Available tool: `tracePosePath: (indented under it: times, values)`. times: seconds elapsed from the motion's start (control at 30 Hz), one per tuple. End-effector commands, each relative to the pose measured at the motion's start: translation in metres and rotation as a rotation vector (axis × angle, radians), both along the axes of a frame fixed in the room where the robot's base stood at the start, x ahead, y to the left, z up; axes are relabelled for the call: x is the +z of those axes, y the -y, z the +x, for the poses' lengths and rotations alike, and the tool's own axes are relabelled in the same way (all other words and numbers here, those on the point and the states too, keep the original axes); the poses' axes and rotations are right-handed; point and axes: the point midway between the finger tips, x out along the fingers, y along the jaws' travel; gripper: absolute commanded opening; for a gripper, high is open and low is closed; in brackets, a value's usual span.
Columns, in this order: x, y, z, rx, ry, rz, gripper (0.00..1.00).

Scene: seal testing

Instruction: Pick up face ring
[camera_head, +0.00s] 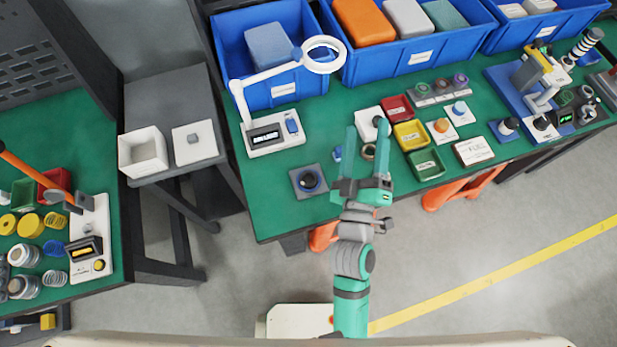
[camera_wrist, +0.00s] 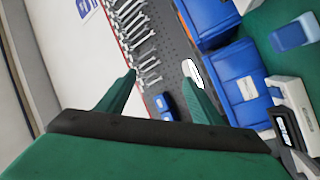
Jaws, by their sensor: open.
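I cannot tell for certain which part is the face ring. A small brown-and-dark ring (camera_head: 369,152) lies on the green bench and shows between my fingers in the head view. Several small ring-like parts (camera_head: 441,86) sit on a grey strip behind the coloured trays. My gripper (camera_head: 367,130) is open and empty, over the bench's front part. In the wrist view my gripper (camera_wrist: 160,70) points towards the back wall, with nothing between its fingers; no ring is visible there.
Red, yellow (camera_head: 410,135) and green trays stand just right of my gripper. A square pad with a dark round part (camera_head: 310,180) lies left. A magnifier lamp (camera_head: 323,54) and blue bins (camera_head: 277,95) stand behind. Wrenches (camera_wrist: 140,45) hang on the wall.

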Motion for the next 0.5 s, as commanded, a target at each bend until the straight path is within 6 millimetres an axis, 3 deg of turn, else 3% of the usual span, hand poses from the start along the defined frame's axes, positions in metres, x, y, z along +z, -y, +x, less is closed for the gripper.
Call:
tracePosePath:
  times: [0.03,0.2,0.5]
  values:
    - [0.02,0.007,0.013,-0.03,0.038,-0.03,0.6]
    - [0.078,0.036,0.041,-0.165,0.127,-0.121,0.6]
    - [0.172,0.094,0.059,-0.448,0.241,-0.167,0.6]
